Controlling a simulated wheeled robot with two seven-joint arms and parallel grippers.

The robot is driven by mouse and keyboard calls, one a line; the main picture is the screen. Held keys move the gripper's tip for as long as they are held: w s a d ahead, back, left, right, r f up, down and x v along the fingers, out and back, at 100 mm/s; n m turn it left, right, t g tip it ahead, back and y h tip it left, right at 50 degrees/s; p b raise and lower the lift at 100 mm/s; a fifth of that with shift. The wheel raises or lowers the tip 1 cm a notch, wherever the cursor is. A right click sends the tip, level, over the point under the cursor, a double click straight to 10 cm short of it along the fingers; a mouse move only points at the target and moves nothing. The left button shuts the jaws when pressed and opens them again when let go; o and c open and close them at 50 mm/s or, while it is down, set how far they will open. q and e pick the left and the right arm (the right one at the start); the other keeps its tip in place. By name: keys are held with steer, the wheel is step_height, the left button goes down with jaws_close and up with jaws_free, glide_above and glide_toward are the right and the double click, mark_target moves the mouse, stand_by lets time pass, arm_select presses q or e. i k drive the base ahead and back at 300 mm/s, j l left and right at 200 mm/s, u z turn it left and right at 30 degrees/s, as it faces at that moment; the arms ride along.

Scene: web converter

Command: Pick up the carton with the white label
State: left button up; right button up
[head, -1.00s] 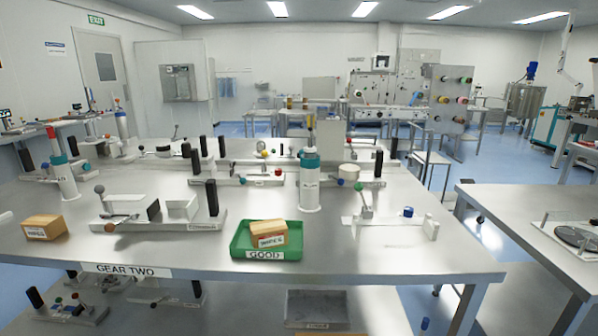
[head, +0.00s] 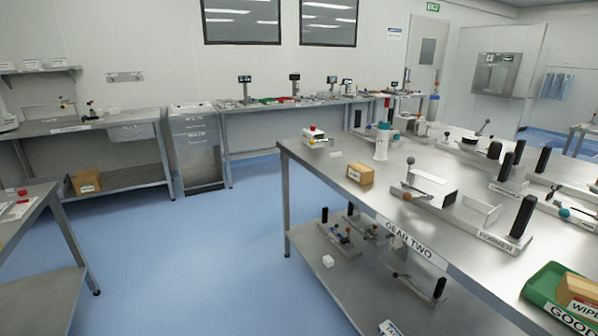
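A small brown carton (head: 360,174) with a pale label on its front sits on the steel table marked GEAR TWO, near the table's left end. A second brown carton (head: 578,290) lies in the green tray (head: 540,290) marked GOOD at the lower right, partly cut off by the picture edge. Its label shows lettering that begins WIPE. A third brown carton (head: 86,182) with a small white label is on the low shelf of the bench at the far left. Neither of my grippers is in view.
The GEAR TWO table (head: 340,195) holds several fixtures and a white bottle (head: 381,143); its lower shelf (head: 330,260) holds more parts. Another bench (head: 25,215) stands at the left edge. Open blue floor (head: 190,250) lies between. A drawer cabinet (head: 195,148) is against the back wall.

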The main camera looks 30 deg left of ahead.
mark_target(361, 173)
steer(key=u, duration=0.4)
steer(key=i+j+z, duration=0.5)
steer(key=i+j, duration=0.15)
steer(key=i+j+z, duration=0.25)
steer(key=j, duration=0.2)
steer(key=i+j+z, duration=0.25)
steer(key=j, duration=0.25)
